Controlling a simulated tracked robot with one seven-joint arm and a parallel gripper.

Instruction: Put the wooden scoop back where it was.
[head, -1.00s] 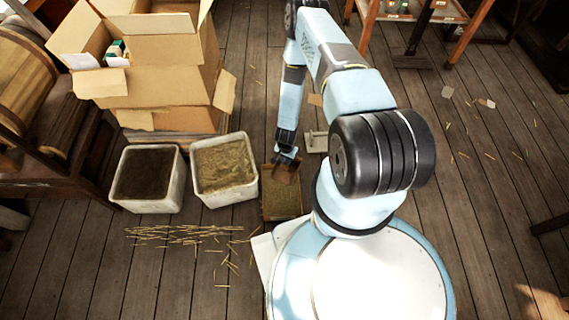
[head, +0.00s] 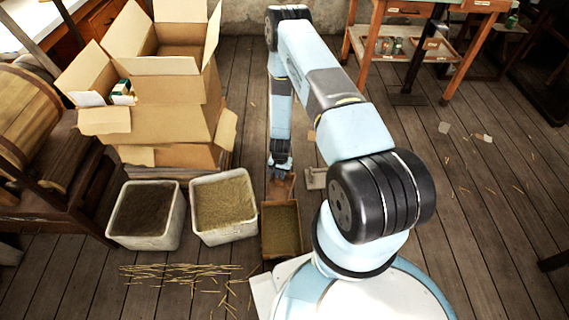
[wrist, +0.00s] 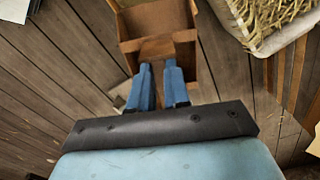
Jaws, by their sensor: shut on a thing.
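The wooden scoop (head: 280,187) is reddish brown, with an open box-like bowl. It shows at the top of the wrist view (wrist: 157,20), with its handle end towards my fingers. My gripper (head: 281,170) is shut on that handle; its blue fingers (wrist: 161,75) stand on either side of it in the wrist view. In the head view the scoop is at the far end of a narrow wooden box (head: 281,230) filled with greenish-brown material. I cannot tell whether the scoop touches the box or the floor.
Left of the box stand a white bin of straw-coloured material (head: 224,204) and a white bin of dark material (head: 145,212). A small grey metal piece (head: 316,179) lies right of my gripper. Stacked cardboard boxes (head: 150,90) stand behind the bins. Straw litters the floor.

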